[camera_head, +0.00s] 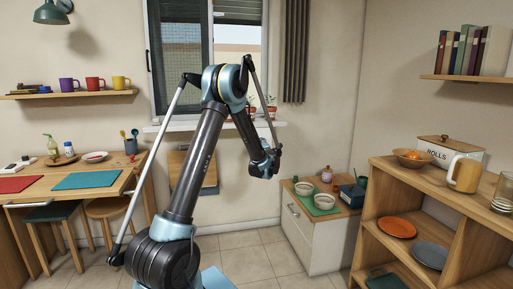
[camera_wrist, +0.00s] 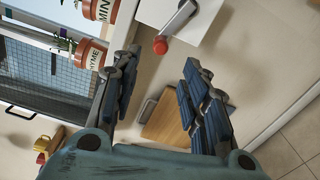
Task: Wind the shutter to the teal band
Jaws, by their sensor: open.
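The shutter (camera_head: 238,8) shows as dark slats across the top of the window's right pane in the head view. I cannot make out a teal band. In the wrist view, a white winder box (camera_wrist: 200,22) on the wall carries a grey crank arm (camera_wrist: 180,17) with a red knob (camera_wrist: 160,45). My gripper (camera_wrist: 165,85) is open and empty, fingers spread. The knob lies beyond the fingertips, towards the top of the picture, apart from them. In the head view my gripper (camera_head: 266,166) is right of and below the window; I cannot make out the winder there.
Potted herbs (camera_wrist: 88,53) stand on the window sill near my gripper. A wooden flap (camera_wrist: 168,118) is on the wall below the window. A low cabinet (camera_head: 310,238) with bowls stands at the right; a desk (camera_head: 75,194) is at the left. A dark curtain (camera_head: 296,50) hangs beside the window.

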